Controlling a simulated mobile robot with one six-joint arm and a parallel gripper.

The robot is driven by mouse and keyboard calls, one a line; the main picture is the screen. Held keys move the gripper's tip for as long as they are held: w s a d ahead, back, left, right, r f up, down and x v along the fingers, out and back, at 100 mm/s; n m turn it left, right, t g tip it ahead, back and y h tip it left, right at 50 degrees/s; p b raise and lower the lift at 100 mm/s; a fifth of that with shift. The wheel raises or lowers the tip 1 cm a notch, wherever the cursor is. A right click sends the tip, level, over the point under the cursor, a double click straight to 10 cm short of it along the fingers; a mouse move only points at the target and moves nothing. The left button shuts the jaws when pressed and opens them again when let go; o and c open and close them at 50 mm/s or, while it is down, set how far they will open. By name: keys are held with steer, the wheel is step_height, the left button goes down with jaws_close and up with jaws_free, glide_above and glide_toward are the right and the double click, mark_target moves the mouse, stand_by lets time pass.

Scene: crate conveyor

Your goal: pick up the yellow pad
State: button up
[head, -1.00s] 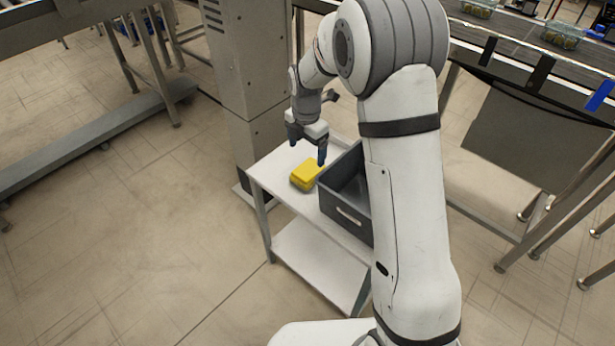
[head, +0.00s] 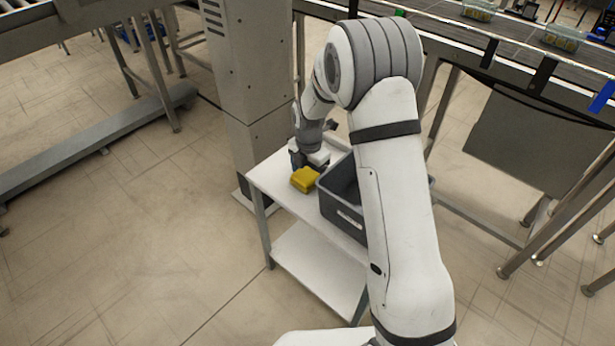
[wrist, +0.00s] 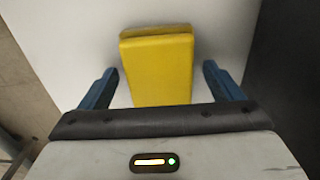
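The yellow pad (head: 305,179) lies on the white top of a small table, beside a dark grey crate. In the wrist view the yellow pad (wrist: 160,68) sits between and ahead of two blue fingers, with a gap on each side. My gripper (wrist: 157,88) is open and holds nothing. In the head view my gripper (head: 309,160) is low over the table at the pad's far side; its fingertips are partly hidden there.
The grey crate (head: 340,209) stands on the white table (head: 270,178) just right of the pad. A grey metal column (head: 245,75) rises behind the table's left end. A conveyor (head: 450,30) runs along the back right.

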mark_target(309, 172)
steer(key=c, duration=1)
step_height(309, 172, up, 10)
steer(key=shift+r+p, duration=0.1)
steer(key=shift+p, duration=0.75)
